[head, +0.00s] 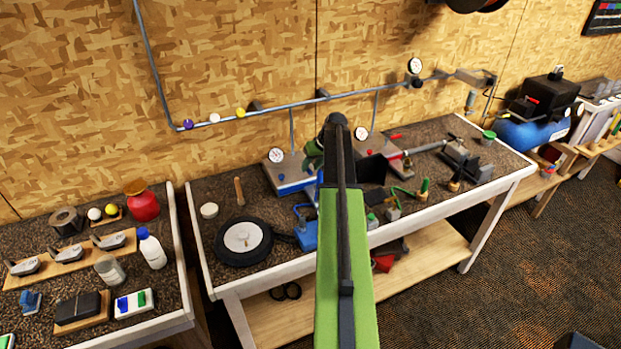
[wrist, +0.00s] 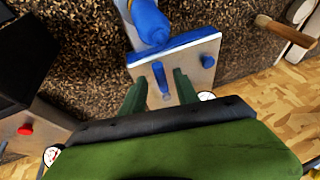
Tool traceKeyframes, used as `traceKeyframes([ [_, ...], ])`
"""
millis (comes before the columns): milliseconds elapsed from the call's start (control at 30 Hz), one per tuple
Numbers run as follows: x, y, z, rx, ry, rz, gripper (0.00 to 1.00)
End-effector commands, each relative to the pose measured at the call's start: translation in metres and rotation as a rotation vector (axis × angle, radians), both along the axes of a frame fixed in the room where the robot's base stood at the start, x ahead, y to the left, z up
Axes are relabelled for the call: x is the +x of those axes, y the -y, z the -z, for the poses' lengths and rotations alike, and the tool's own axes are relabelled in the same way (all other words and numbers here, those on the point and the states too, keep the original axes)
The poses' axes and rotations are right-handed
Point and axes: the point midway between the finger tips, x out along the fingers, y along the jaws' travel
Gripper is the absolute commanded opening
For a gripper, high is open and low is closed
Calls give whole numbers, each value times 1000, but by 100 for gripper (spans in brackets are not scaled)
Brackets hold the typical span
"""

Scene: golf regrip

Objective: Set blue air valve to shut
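In the wrist view a blue lever (wrist: 158,72), which looks like the blue air valve's handle, stands over a pale plate with a blue edge (wrist: 175,48). A blue cylinder (wrist: 150,22) lies beyond it. My gripper (wrist: 160,88) is open, with one green finger on each side of the lever. A gap seems to show on both sides; I cannot tell whether either finger touches it. In the head view the blue-edged station (head: 292,188) sits on the middle bench, its right part behind my arm. The lever is hidden there.
A gauge (head: 276,155) stands at the blue station's back. A red-edged station with a gauge (head: 361,133) is to the right. A round black-rimmed tray (head: 243,241) and a wooden-handled tool (head: 239,191) lie left. An air pipe (head: 290,103) runs along the wall.

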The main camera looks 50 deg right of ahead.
Motion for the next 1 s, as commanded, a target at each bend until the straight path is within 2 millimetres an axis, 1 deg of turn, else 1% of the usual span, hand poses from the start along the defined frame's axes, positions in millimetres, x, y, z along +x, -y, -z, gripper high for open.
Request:
traceKeyframes([
  [33,3,0,9,0,0,0,37],
  [300,4,-1,7,0,0,0,37],
  [367,4,-1,7,0,0,0,30],
  [600,4,-1,7,0,0,-1,0],
  [1000,5,-2,7,1,0,-1,0],
])
